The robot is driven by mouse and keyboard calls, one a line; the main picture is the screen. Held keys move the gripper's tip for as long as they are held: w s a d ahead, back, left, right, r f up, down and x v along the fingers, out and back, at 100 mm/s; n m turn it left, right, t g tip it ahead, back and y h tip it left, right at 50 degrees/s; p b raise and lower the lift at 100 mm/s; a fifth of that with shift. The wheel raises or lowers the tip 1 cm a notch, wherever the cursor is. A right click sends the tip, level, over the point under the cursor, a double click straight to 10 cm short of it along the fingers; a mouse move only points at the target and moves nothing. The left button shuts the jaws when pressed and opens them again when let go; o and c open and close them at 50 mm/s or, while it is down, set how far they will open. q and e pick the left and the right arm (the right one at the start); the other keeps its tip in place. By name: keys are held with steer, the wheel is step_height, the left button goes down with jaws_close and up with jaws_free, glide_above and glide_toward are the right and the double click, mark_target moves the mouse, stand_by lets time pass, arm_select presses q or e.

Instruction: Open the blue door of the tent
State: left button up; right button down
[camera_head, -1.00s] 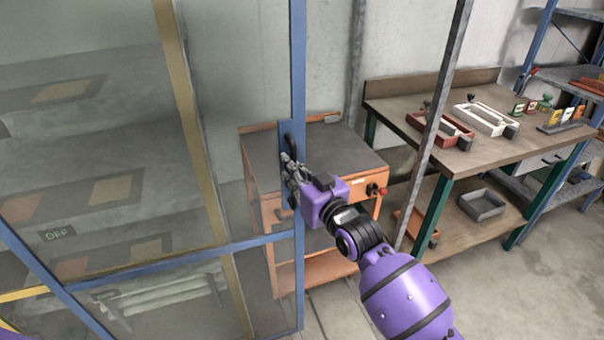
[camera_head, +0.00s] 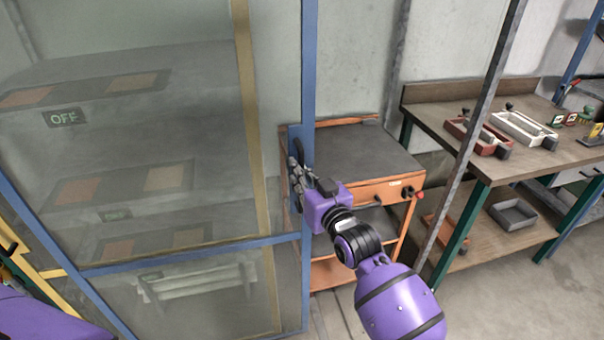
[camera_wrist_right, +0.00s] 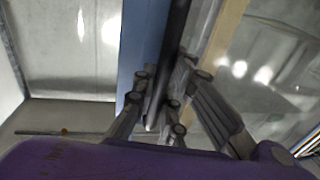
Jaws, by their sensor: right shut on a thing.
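The blue-framed door (camera_head: 309,70) of the tent has clear panels and fills the left half of the head view. Its dark handle (camera_head: 299,152) is on the blue upright post. My right gripper (camera_head: 298,178) is at this handle, with its fingers closed around it. In the right wrist view the fingers (camera_wrist_right: 160,108) sit on both sides of the dark handle bar (camera_wrist_right: 168,60), beside the blue post (camera_wrist_right: 140,50). My left gripper does not show; only a bit of purple arm is at the lower left.
An orange cart (camera_head: 375,192) with a grey top stands just behind the door post. A wooden workbench (camera_head: 470,115) with trays is to the right. A grey upright pole (camera_head: 470,140) stands between my right arm and the bench. Some floor at the lower right is clear.

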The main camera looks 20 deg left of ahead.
steer(key=c, duration=1.8)
jaws_free()
steer(key=shift+o, duration=0.2)
steer(key=v, duration=1.2)
